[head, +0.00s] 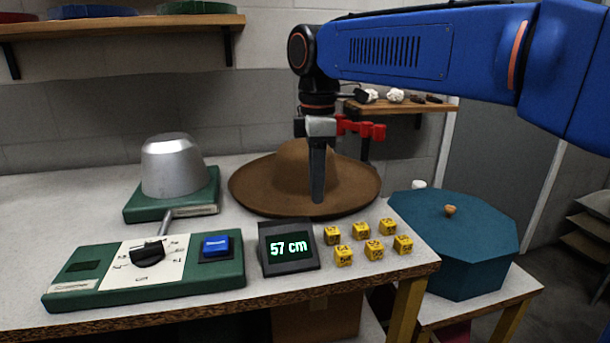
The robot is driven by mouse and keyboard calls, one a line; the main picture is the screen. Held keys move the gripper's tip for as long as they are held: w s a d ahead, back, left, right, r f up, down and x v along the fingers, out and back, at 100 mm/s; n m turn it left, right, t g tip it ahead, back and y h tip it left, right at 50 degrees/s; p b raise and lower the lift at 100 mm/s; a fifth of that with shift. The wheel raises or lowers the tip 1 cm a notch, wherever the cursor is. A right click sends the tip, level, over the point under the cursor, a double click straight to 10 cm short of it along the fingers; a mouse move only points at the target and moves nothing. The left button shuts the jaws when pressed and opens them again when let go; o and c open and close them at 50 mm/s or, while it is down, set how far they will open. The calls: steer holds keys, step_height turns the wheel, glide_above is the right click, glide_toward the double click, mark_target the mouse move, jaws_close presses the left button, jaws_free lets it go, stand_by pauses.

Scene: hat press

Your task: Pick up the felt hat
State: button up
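The brown felt hat (265,178) lies on the light worktop, brim down, with its rounded crown up. My gripper (338,178) hangs from the blue arm and points down at the hat. One grey finger crosses in front of the crown and reaches down over the near brim. A darker finger shows behind and to the right, beside a red part, with its lower end hidden by the hat. The fingers stand apart, and the hat is not visibly clamped. Whether the near fingertip touches the brim cannot be told.
A metal hat block (173,165) on a green base stands left of the hat. A green control panel (150,270), a display (288,248) reading 57 cm and several yellow cubes (359,232) line the front. A teal octagonal box (460,240) stands at right.

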mark_target(315, 210)
step_height(315, 210, down, 5)
steer(key=shift+w+a+r, duration=0.1)
steer(key=shift+w, duration=0.05)
jaws_close()
